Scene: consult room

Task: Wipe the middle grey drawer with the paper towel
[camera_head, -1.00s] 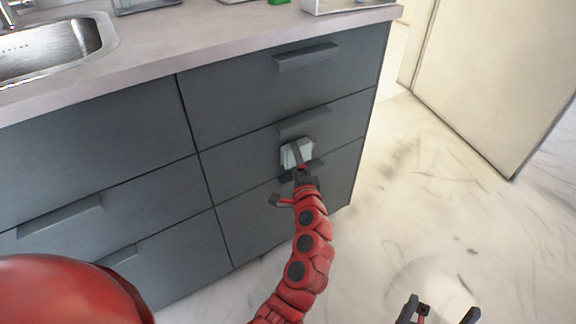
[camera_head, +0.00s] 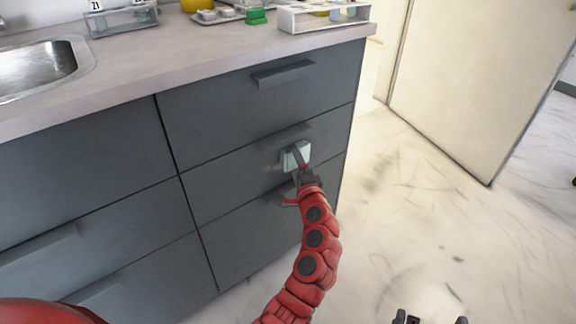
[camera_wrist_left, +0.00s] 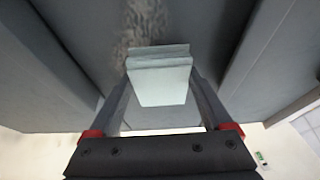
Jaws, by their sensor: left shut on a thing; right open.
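The middle grey drawer (camera_head: 225,172) is closed, in the right-hand column of the cabinet. My left gripper (camera_head: 297,157) is shut on a folded, pale paper towel (camera_head: 290,159). The towel is against or very close to this drawer's front, just below its handle (camera_head: 284,133); exact contact cannot be told. In the left wrist view the towel (camera_wrist_left: 160,84) sits between the fingers, in front of a grey panel with a rough, pale smear (camera_wrist_left: 147,25). My right gripper (camera_head: 430,320) is open and empty at the bottom edge, over the floor.
The countertop (camera_head: 200,68) above holds a sink (camera_head: 35,68) at left, a clear rack (camera_head: 122,20), a green item (camera_head: 257,16) and a white rack (camera_head: 325,18). Drawer handles stick out. Open floor (camera_head: 410,220) lies right of the cabinet, before a pale door (camera_head: 455,80).

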